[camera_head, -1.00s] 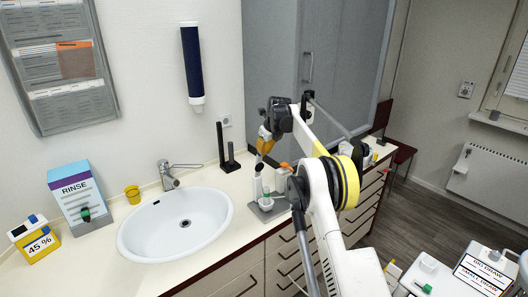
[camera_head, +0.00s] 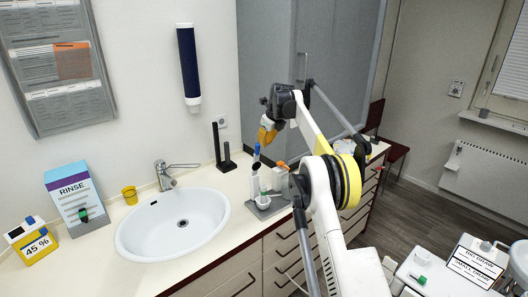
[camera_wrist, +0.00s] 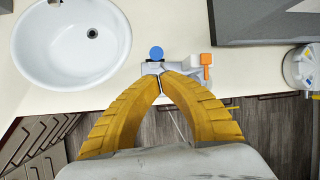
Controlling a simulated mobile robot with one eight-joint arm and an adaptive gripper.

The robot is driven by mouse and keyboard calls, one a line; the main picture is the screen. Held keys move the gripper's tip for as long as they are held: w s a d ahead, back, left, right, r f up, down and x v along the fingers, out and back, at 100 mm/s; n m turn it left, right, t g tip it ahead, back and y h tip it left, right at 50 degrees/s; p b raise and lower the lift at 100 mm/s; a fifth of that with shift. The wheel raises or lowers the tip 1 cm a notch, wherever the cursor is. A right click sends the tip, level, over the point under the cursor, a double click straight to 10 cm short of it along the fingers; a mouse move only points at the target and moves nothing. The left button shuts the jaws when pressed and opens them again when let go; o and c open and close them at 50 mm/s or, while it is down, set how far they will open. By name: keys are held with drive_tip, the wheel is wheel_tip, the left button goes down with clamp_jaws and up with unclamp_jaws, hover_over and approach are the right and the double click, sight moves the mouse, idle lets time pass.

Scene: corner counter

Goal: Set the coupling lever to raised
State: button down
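No part is clearly marked as the coupling lever. An orange piece (camera_wrist: 206,62) sits on a small white fitting at the counter edge in the wrist view, and likely shows as the orange tip (camera_head: 281,163) in the head view; I cannot tell if it is the lever. My gripper (camera_head: 264,140) is above the counter right of the sink. In the wrist view its yellow fingers (camera_wrist: 160,79) meet at the tips with nothing visible held. A blue round top (camera_wrist: 156,53) lies just past them; in the head view a blue-topped stick (camera_head: 257,150) stands below the gripper.
A grey tray (camera_head: 281,208) with small white containers stands below the gripper. The sink (camera_head: 205,222) is to its left, with a tap (camera_head: 166,178). A grey cabinet (camera_head: 270,60) is behind. At lower right are white units (camera_head: 430,272) with labels.

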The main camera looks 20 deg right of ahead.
drive_tip(key=r, duration=0.1)
drive_tip(key=r+p, duration=0.1)
drive_tip(key=r, duration=0.1)
drive_tip(key=r+p, duration=0.1)
drive_tip(key=shift+w+a+r, duration=0.1)
drive_tip(key=shift+w+r, duration=0.15)
drive_tip(key=shift+w, duration=0.15)
drive_tip(key=shift+a, duration=0.1)
drive_tip(key=s+a+r+n+b, duration=0.5)
drive_tip(key=s+a+n+b, duration=0.1)
drive_tip(key=s+n+b, duration=0.15)
drive_tip(key=s+a+f+n+b, duration=0.1)
drive_tip(key=s+a+n+b, duration=0.2)
drive_tip(key=s, duration=0.4)
drive_tip(key=s+a+n+b, duration=0.25)
drive_tip(key=s+n, duration=0.25)
drive_tip(key=s, duration=0.3)
drive_tip(key=s+a+f+n+t+b, duration=0.1)
drive_tip(key=s+a+f+n+b, duration=0.2)
drive_tip(key=s+f+n, duration=0.4)
drive_tip(key=s+a+f+n+t+b, duration=0.1)
drive_tip(key=s+a+f+n+b, duration=0.2)
drive_tip(key=s+f, duration=1.6)
drive_tip(key=s+n+b, duration=0.3)
drive_tip(key=s+n, duration=0.2)
drive_tip(key=s, duration=0.1)
drive_tip(key=shift+a+h, duration=0.2)
drive_tip(key=shift+h, duration=0.1)
